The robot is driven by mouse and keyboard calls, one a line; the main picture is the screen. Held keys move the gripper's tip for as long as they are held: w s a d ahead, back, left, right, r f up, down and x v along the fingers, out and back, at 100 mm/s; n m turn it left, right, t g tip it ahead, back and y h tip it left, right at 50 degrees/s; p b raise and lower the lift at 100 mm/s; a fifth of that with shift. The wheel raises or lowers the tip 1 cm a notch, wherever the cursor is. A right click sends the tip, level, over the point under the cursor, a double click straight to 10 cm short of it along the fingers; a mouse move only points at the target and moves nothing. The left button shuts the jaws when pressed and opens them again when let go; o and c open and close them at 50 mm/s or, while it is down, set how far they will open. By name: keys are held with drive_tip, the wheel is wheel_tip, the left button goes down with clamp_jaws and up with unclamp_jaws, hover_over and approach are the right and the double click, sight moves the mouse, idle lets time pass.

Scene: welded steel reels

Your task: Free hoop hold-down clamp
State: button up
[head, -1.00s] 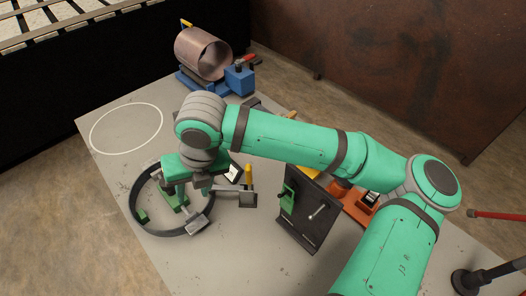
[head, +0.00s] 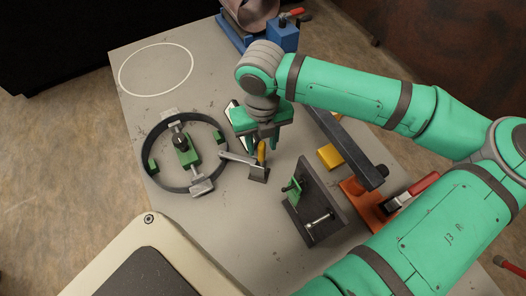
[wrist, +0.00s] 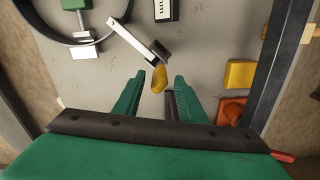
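The dark hoop (head: 167,188) lies on the grey table around a green-and-grey fixture (head: 184,150). The hold-down clamp stands just right of it, with a dark base (head: 258,174), a grey bar (head: 237,158) and a yellow handle (head: 261,151). The bar's left end reaches the hoop's right rim; I cannot tell if it presses on it. My gripper (head: 259,144) is above the clamp, fingers pointing down. In the wrist view, the open fingers (wrist: 159,77) stand either side of the yellow handle (wrist: 158,82), with gaps showing. The hoop (wrist: 50,36) is at upper left there.
A dark upright plate with a green clamp (head: 318,205) stands right of the hold-down clamp. Behind it are a yellow block (head: 330,156), a long dark bar (head: 348,150) and an orange fixture (head: 363,205). A blue fixture (head: 284,38) is at the back. The white-circled table area is empty.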

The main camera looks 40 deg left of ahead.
sight(261, 155)
drive_tip(key=shift+f, duration=3)
drive_tip(key=shift+s, duration=0.1)
clamp_jaws()
